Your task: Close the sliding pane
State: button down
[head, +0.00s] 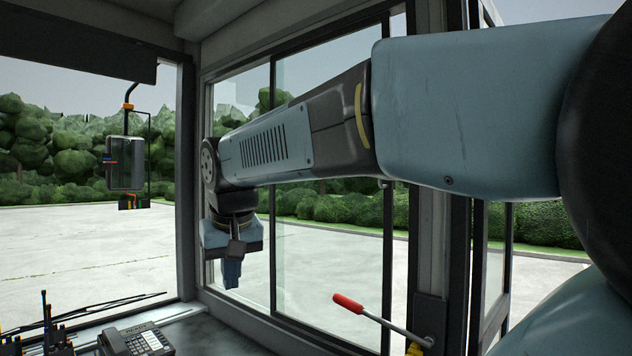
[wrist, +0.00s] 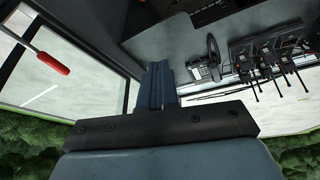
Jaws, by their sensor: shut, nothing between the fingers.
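The side window has a dark-framed sliding pane (head: 330,275), in the middle of the head view. A small handle (head: 384,184) shows on its right upright, just under my arm. A narrow strip of outdoors shows between that upright and the post to the right, so the pane looks slightly open. My gripper (head: 231,274) points down in front of the window's left section, left of the pane's left upright. Its blue fingers (wrist: 157,82) are together and empty. I cannot tell whether they touch the glass. My arm hides the upper middle of the pane.
A red-handled lever (head: 348,303) stands at the lower right of the window and also shows in the wrist view (wrist: 52,63). A desk phone (head: 137,340) and several radios (head: 45,330) sit on the dashboard. A mirror (head: 125,162) hangs outside the windshield.

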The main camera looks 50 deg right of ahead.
jog(key=w+d+r+m+g+h, duration=0.1)
jog(key=w+d+r+m+g, duration=0.15)
jog(key=d+r+m, duration=0.5)
jog(key=w+d+r+m+g+h, duration=0.3)
jog(key=d+r, duration=0.5)
jog(key=d, duration=0.7)
jog(key=w+d+r+m+g, duration=0.1)
jog(key=d+r+m+g, duration=0.5)
jog(key=d, duration=0.6)
jog(key=s+d+f+t, duration=0.1)
jog(key=s+d+f, duration=0.3)
jog(key=s, duration=0.4)
jog(key=shift+s+d+f+n, duration=0.35)
jog(key=shift+s+f+n, duration=0.1)
jog(key=shift+f, duration=0.2)
jog(key=shift+t, duration=0.25)
jog(key=shift+s+d, duration=0.15)
jog(key=shift+s, duration=1.2)
jog(key=shift+s+d, duration=0.1)
jog(key=shift+s, duration=1.25)
